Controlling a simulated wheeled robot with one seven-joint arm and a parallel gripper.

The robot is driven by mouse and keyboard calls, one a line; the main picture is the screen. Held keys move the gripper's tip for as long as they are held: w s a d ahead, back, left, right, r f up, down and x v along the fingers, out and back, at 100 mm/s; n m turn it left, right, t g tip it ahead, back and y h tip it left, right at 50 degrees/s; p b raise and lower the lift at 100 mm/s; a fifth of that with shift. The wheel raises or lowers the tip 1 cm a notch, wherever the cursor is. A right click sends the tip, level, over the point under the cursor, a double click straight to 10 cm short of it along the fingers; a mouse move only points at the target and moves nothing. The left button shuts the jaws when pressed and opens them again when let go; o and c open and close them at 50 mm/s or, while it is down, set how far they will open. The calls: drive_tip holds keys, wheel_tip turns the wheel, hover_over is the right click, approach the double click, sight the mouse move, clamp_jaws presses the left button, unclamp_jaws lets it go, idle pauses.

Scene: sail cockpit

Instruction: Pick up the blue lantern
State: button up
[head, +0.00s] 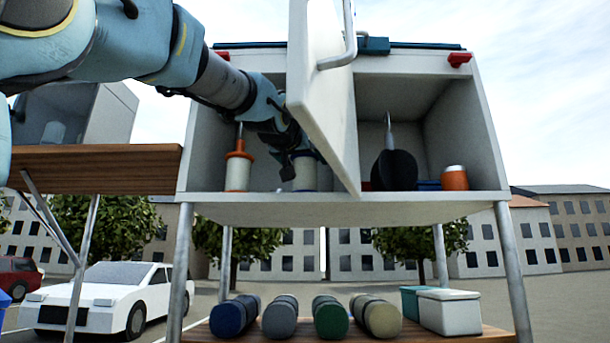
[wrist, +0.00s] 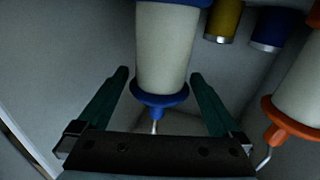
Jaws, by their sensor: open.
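The blue lantern (wrist: 165,50) has a white body with blue ends and a thin metal rod. In the wrist view it is between the two dark green fingers of my gripper (wrist: 159,76). The fingers are open, one on each side, and a gap shows on both sides. The wrist view appears upside down. In the head view the blue lantern (head: 305,175) stands in the left compartment of the raised cabinet, partly hidden by my gripper (head: 287,170) and the door.
An orange lantern (head: 237,171) stands to the left in the same compartment. Yellow (wrist: 223,20) and blue (wrist: 268,28) cylinders are close by in the wrist view. A white door (head: 322,90) stands open beside my arm. The right compartment holds a dark round object (head: 394,170) and an orange container (head: 454,178).

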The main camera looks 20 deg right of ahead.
drive_tip(key=shift+f+p+x, duration=0.15)
drive_tip(key=shift+p+x, duration=0.05)
drive_tip(key=shift+x, duration=0.95)
drive_tip(key=shift+f+p+x, duration=0.1)
drive_tip(key=shift+p+x, duration=0.1)
drive_tip(key=shift+x, duration=0.95)
drive_tip(key=shift+c, duration=0.2)
drive_tip(key=c, duration=1.5)
